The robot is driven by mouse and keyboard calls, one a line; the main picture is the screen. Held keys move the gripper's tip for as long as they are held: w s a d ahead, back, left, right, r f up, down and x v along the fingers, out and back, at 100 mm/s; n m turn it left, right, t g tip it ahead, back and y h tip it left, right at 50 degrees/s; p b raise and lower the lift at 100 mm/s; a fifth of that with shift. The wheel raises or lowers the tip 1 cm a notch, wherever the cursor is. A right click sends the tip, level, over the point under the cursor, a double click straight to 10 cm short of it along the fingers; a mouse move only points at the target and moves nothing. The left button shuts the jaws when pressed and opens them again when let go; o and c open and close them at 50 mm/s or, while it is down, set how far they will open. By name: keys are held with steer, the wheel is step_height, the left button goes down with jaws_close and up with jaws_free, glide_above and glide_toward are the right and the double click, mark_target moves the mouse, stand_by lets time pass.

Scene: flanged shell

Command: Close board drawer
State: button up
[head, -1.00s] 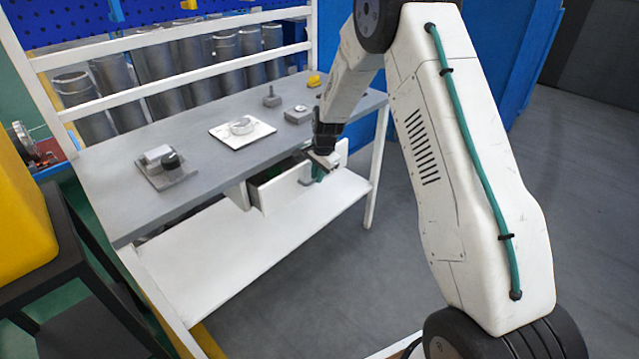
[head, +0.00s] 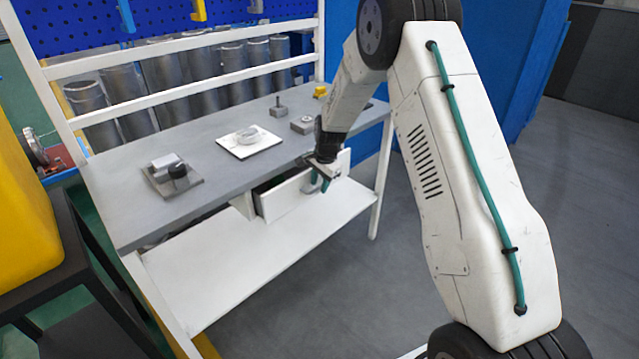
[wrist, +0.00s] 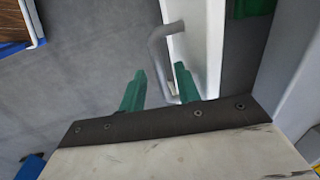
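The board drawer (head: 290,198) has a white front and sits under the grey workbench top. A dark strip shows above and behind its front, so it stands slightly out. In the wrist view the drawer front (wrist: 205,40) is at upper right, with a dark gap behind it. A grey bar handle (wrist: 157,55) sticks out from the front. My gripper (head: 319,184) is at the right part of the drawer front. Its green fingers (wrist: 160,84) are apart, with the handle between them and space beside it. I cannot tell whether a finger touches the drawer.
The bench top (head: 220,195) holds a white plate with a ring (head: 248,140), a grey fixture (head: 172,175) and small blocks. A white lower shelf (head: 250,255) lies below the drawer. A white bench leg (head: 380,185) stands to the right. The floor on the right is clear.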

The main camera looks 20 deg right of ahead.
step_height(320, 180, up, 8)
steer(key=s, duration=0.1)
steer(key=shift+s+d+f, duration=0.15)
steer(key=shift+d+f, duration=0.1)
steer(key=shift+d, duration=0.05)
steer(key=shift+c, duration=0.3)
